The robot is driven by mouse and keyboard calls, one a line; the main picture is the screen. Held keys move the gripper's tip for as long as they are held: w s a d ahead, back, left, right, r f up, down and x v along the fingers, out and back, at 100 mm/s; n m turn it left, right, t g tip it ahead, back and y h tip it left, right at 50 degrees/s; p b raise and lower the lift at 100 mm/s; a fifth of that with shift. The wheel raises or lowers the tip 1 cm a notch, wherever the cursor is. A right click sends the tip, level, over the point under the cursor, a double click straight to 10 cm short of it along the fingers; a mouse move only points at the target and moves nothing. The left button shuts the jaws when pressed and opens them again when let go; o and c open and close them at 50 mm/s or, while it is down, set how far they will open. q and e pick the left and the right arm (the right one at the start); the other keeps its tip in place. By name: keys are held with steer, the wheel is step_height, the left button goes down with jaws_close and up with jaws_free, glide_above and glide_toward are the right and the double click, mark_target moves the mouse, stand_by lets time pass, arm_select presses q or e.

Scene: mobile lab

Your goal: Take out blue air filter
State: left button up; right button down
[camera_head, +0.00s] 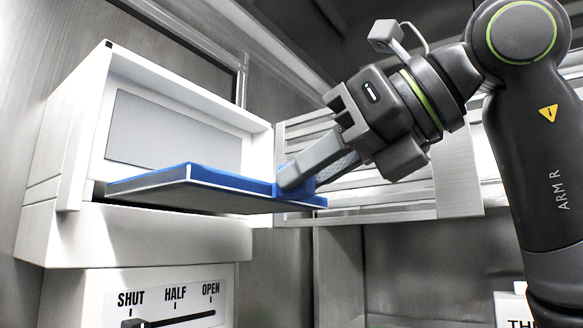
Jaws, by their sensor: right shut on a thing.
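The blue air filter (228,178) is a flat panel with a blue edge and a grey underside. It sticks out of the white housing (62,150) on the left, and its left part is still at the housing's opening. My right gripper (292,183) is shut on the blue tab at the filter's right end. Its fingers hide part of that tab. The filter looks slightly tilted. My left gripper is out of view.
A louvred panel (410,200) stands open behind the filter, to the right of the housing. Below the housing is a slider labelled SHUT, HALF and OPEN (170,312), its knob near SHUT. A partly cut-off sign (513,308) is at the lower right.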

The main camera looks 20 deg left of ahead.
steer(key=shift+s+d, duration=0.1)
steer(key=shift+d, duration=0.25)
steer(key=shift+a, duration=0.1)
steer(key=s+d+b, duration=0.1)
steer(key=s+d, duration=0.1)
steer(key=d, duration=0.6)
steer(key=s+d+b, duration=0.2)
steer(key=s+d, duration=0.1)
steer(key=d, duration=0.5)
steer(key=shift+s+d, duration=0.15)
steer(key=shift+s, duration=0.05)
stand_by(1.3)
stand_by(0.5)
